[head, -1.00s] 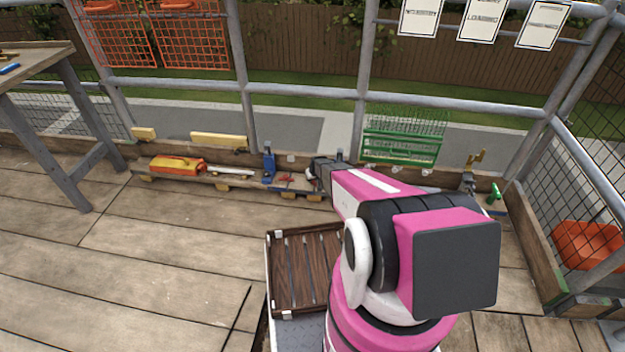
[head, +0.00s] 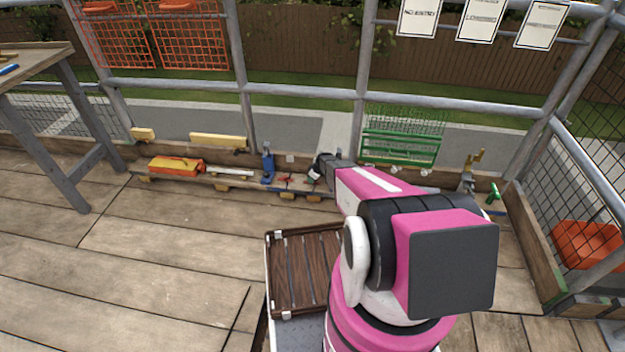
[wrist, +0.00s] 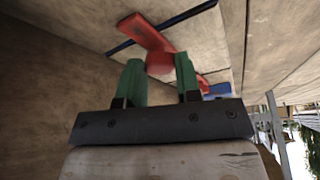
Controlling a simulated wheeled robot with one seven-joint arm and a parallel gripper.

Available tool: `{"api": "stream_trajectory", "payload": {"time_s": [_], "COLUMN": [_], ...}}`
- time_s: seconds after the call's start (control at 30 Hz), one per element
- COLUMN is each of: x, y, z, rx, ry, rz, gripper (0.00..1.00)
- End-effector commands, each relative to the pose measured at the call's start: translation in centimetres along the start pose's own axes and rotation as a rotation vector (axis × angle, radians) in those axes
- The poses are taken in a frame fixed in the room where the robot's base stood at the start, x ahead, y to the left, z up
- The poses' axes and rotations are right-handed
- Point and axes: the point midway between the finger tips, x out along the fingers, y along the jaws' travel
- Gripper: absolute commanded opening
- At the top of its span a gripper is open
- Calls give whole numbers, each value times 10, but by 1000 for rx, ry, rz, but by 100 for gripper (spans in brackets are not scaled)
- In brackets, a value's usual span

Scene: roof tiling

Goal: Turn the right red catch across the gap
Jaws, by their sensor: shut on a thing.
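In the wrist view the red catch (wrist: 146,34) has a bar lying across a dark narrow gap (wrist: 180,20) and a raised red knob. My gripper (wrist: 159,75) has its green fingers on either side of that knob, shut on it. A second red piece (wrist: 203,80) shows beyond the right finger, partly hidden. In the head view red parts of the other catch (head: 287,180) lie just left of my gripper (head: 318,172). The held catch is mostly hidden there by my wrist.
A blue tool (head: 268,168) stands left of the catches on a low board. An orange-yellow case (head: 176,165) lies farther left. A green rack (head: 400,148) stands to the right behind my arm. A slatted brown tray (head: 300,275) is nearer. Open deck lies at left.

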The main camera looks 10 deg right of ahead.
Motion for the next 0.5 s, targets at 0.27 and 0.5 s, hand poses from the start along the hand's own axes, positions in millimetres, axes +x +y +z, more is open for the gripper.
{"api": "stream_trajectory", "payload": {"time_s": [0.27,0.5], "x": [0,0], "y": [0,0], "z": [1,1], "rx": [-8,-7], "ry": [-2,-2], "rz": [-3,-2], "gripper": [8,56]}}
